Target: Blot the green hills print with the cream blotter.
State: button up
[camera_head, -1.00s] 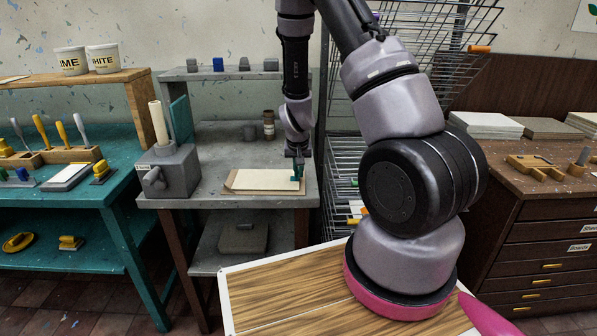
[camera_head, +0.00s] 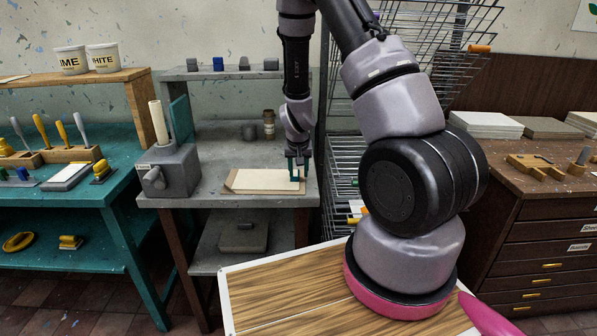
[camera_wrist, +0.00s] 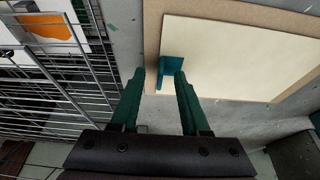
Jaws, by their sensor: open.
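A cream sheet (camera_head: 262,179), which looks like the cream blotter, lies flat on a tan board (camera_head: 232,186) on the grey table. In the wrist view the sheet (camera_wrist: 235,60) fills the upper right, with a teal tab (camera_wrist: 171,68) at its near-left edge. My gripper (camera_head: 297,174) is over the sheet's right end. In the wrist view my gripper (camera_wrist: 160,72) is open and empty, its green fingers apart, with the tab just ahead near the right fingertip. I cannot tell whether they touch. No green hills print is identifiable.
A wire rack (camera_head: 345,165) stands close to the right of the grey table (camera_head: 220,155). A grey block with a white roller (camera_head: 172,172) stands at the table's left. A grey shelf (camera_head: 220,73) runs along the back. The tabletop behind the board is mostly clear.

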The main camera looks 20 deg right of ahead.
jog(key=shift+r, duration=3.5)
